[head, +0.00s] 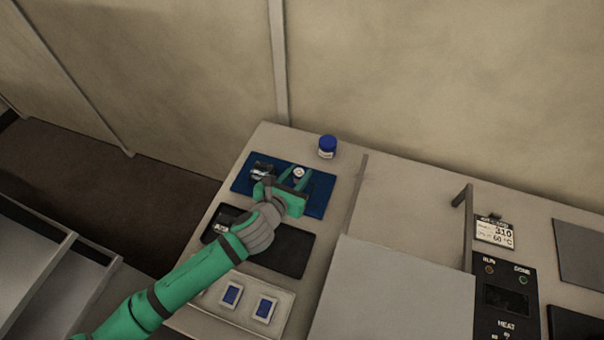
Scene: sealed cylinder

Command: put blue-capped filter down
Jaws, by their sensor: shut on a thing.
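My gripper (294,180), with green fingers, is over the right part of a dark blue mat (318,207). It is shut on a small white round piece (299,172) with a dark spot, which I take for the blue-capped filter. Its cap colour is too small to tell. I cannot tell whether the piece touches the mat. A dark and silver item (262,170) lies on the left part of the blue mat, partly behind my gripper.
A white jar with a blue lid (327,147) stands behind the mat. A black mat (290,250) lies in front, partly under my arm. A pale tray with two blue-faced pieces (248,299) is nearer. A large grey box (392,295) and a control panel (505,300) are to the right.

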